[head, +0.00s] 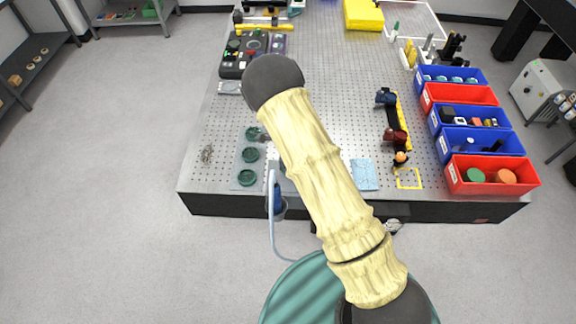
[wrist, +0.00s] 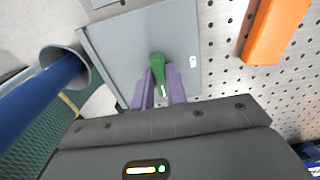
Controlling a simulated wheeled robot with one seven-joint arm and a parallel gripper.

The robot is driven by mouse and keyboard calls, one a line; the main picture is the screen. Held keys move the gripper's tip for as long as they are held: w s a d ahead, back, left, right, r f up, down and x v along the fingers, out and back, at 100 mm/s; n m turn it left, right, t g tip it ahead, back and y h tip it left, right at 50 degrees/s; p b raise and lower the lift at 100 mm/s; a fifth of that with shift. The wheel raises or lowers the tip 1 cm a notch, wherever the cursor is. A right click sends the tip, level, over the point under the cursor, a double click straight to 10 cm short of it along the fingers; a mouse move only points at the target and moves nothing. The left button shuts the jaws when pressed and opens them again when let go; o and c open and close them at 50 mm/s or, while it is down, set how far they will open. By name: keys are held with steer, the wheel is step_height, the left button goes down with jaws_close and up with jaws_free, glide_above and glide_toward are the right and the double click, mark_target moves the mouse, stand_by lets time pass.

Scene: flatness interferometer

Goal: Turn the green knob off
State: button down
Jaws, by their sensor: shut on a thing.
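The green knob (wrist: 157,64) sits on the face of a grey box (wrist: 116,45) in the wrist view. Its white pointer line slants toward the lower right. The two purple fingers of my gripper (wrist: 158,88) stand on either side of the knob and are shut on it. In the head view my pale yellow arm hides the knob and the gripper.
In the wrist view, a blue tool (wrist: 40,88) sits in a grey ring holder (wrist: 66,56) at left, and an orange bar (wrist: 275,30) lies at upper right. In the head view, red and blue bins (head: 478,142) line the perforated table's (head: 325,85) right side.

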steer(key=shift+w+a+r, duration=0.1)
steer(key=shift+a, duration=0.05)
steer(key=c, duration=1.4)
jaws_free()
step_height(320, 180, up, 17)
steer(key=b, duration=0.3)
steer(key=shift+r+b, duration=0.15)
steer(key=shift+b, duration=0.2)
steer(key=s+d+r+n+t+b, duration=0.1)
steer(key=s+d+r+n+t, duration=0.1)
steer(key=s+d+n, duration=1.4)
steer(key=s+r+n, duration=0.1)
steer(key=s+n, duration=0.1)
steer(key=shift+s+n+t, duration=0.25)
steer(key=shift+n+t, duration=0.05)
